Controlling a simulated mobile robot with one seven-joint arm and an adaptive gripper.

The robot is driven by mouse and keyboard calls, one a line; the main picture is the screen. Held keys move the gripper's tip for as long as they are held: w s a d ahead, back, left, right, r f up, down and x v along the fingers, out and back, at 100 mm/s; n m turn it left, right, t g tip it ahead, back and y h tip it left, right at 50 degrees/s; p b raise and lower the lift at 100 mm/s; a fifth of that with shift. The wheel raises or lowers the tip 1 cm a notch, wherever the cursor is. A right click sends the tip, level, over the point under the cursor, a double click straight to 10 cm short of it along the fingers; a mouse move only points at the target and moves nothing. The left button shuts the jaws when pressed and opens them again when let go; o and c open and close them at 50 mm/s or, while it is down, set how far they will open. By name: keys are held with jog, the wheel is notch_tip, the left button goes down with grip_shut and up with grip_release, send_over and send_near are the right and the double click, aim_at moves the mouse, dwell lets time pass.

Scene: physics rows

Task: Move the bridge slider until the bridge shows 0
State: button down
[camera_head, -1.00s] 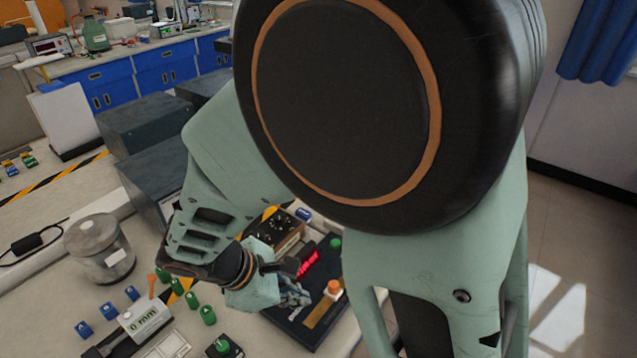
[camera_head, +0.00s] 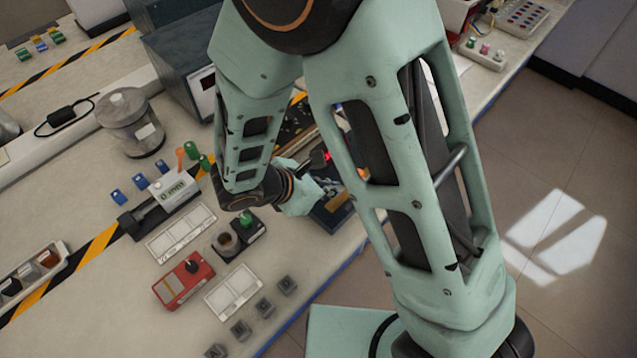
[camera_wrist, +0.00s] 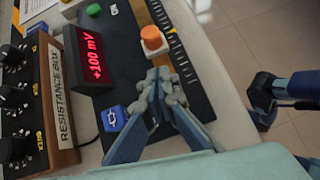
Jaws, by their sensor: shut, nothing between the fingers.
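The bridge is a dark board (camera_wrist: 205,95) with a ruled scale along one side; part of it shows in the head view (camera_head: 330,213). Its slider has an orange knob (camera_wrist: 151,33) on a pale base, over the scale. The red display (camera_wrist: 92,55) reads +100 mV. My gripper (camera_wrist: 161,75) is shut and empty, its fingertips just below the slider in the wrist view; I cannot tell whether they touch it. In the head view my arm hides the slider and most of the bridge.
A resistance box (camera_wrist: 38,85) with black knobs stands left of the display. A green terminal (camera_wrist: 93,10) and a blue terminal (camera_wrist: 113,118) sit on the board. The bench edge and floor (camera_wrist: 265,45) lie to the right. A red box (camera_head: 183,281) stands nearer on the bench.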

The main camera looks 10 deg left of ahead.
jog(key=shift+w+d+r, duration=0.15)
jog(key=shift+w+d, duration=0.9)
jog(key=shift+d, duration=0.15)
jog(key=shift+w+d, duration=0.1)
jog(key=shift+w, duration=0.05)
jog(key=shift+w+d, duration=0.55)
jog(key=shift+w, duration=0.1)
jog(key=shift+a, duration=0.1)
